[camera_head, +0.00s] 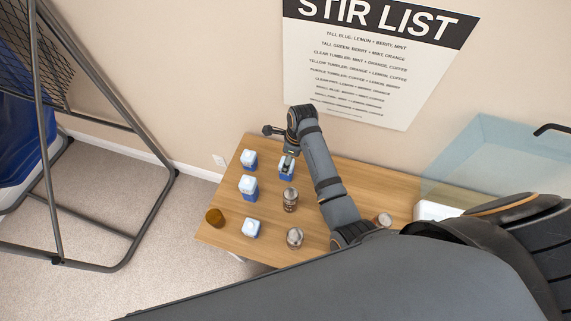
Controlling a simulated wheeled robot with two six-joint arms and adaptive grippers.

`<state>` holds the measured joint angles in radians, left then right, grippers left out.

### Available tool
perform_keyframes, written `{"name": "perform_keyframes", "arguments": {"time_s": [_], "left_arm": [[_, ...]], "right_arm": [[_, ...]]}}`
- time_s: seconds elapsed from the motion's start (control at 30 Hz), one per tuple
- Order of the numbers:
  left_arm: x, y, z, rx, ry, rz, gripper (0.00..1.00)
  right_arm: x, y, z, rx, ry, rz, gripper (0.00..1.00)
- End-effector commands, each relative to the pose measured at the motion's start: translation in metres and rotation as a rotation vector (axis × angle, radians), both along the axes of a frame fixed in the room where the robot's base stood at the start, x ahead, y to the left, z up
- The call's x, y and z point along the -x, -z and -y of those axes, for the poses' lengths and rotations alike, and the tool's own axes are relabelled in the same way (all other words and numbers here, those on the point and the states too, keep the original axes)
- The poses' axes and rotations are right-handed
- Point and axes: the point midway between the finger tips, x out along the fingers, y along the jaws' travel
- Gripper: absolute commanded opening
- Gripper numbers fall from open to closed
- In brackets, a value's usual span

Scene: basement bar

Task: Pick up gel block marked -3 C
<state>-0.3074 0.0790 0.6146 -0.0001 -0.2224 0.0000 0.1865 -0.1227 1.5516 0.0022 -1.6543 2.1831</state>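Several blue gel blocks with white tops are on the wooden table in the head view. They are a back left block (249,160), a middle left block (248,188), a front block (252,229) and a back right block (281,171). Their markings are too small to read, so I cannot tell which one says -3 C. My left gripper (288,164) points down at the back right block, with its fingers overlapping it and partly hiding it. I cannot tell whether the fingers are closed on it. My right gripper is out of view.
An amber cup (214,217) stands at the table's left edge. Two metal-topped jars (290,200) (295,238) stand right of the blocks, and another jar (384,220) is farther right. A translucent blue box (490,160) is at the right. My arm hides the table's front.

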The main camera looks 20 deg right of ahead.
Motion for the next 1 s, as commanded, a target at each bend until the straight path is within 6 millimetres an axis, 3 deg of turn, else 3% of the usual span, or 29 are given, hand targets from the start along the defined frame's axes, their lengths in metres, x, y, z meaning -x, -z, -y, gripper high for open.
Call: {"name": "perform_keyframes", "arguments": {"time_s": [0.1,0.2,0.37,0.5,0.7,1.0], "left_arm": [[0.014,-0.001,0.000,-0.001,-0.001,-0.020,0.40],[0.013,-0.002,0.000,-0.001,0.000,-0.018,0.40],[-0.012,-0.004,0.000,0.000,0.000,0.018,0.40],[-0.027,-0.011,0.000,0.000,0.002,0.043,0.40],[-0.012,-0.010,-0.001,-0.001,0.001,0.020,0.40],[-0.006,-0.009,-0.001,-0.001,0.001,0.010,0.40]], "right_arm": [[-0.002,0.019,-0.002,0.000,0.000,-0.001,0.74],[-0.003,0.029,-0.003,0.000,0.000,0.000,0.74],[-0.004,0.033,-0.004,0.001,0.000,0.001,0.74],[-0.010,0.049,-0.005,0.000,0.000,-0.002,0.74],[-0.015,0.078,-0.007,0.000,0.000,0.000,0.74],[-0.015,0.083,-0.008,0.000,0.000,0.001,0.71]]}}
